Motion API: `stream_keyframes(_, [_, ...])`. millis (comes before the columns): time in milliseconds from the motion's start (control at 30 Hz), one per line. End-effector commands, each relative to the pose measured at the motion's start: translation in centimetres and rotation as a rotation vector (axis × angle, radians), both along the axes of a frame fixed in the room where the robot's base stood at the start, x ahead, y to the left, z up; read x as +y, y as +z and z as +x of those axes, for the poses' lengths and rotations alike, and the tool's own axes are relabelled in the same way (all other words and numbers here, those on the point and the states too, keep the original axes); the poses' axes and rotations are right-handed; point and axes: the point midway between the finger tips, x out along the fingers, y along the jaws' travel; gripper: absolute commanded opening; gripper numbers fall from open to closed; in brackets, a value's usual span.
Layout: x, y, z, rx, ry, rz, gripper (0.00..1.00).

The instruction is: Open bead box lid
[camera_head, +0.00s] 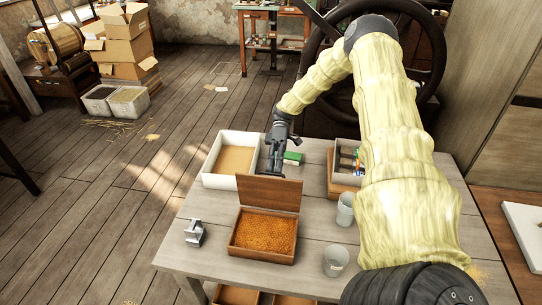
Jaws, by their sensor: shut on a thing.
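The bead box (233,240) is a brown wooden box on the table, with orange-brown beads (266,232) showing inside. Its lid (268,195) stands raised along the back edge, roughly upright. My gripper (274,171) is at the top edge of the lid, near its middle, and is shut on it. The small size in view hides how much of the edge lies between the fingers.
A white tray with a tan bottom (234,159) and a green block (293,157) are behind the lid. Cups (336,261) stand to the right, and a metal holder (194,234) is left of the box. The table (205,208) is bare at front left.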

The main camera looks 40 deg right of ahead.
Motion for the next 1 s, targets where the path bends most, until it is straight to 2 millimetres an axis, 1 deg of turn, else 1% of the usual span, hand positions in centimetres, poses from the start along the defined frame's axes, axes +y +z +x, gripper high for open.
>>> stream_keyframes(33, [-0.35,-1.93,-0.68,0.007,-0.003,-0.011,0.0])
stream_keyframes(300, [-0.85,-2.22,-0.76,0.009,0.0,-0.011,0.0])
stream_keyframes(667, [-0.87,-2.2,-0.79,0.009,0.0,-0.011,0.0])
stream_keyframes(700, [-0.87,-2.2,-0.79,0.009,0.0,-0.011,0.32])
stream_keyframes(800, [-0.87,-2.16,-0.78,0.01,0.0,-0.01,0.32])
stream_keyframes(900, [-0.9,-2.07,-0.77,0.009,-0.001,-0.011,0.36])
stream_keyframes(1000, [-0.93,-1.97,-0.76,0.009,-0.002,-0.011,0.34])
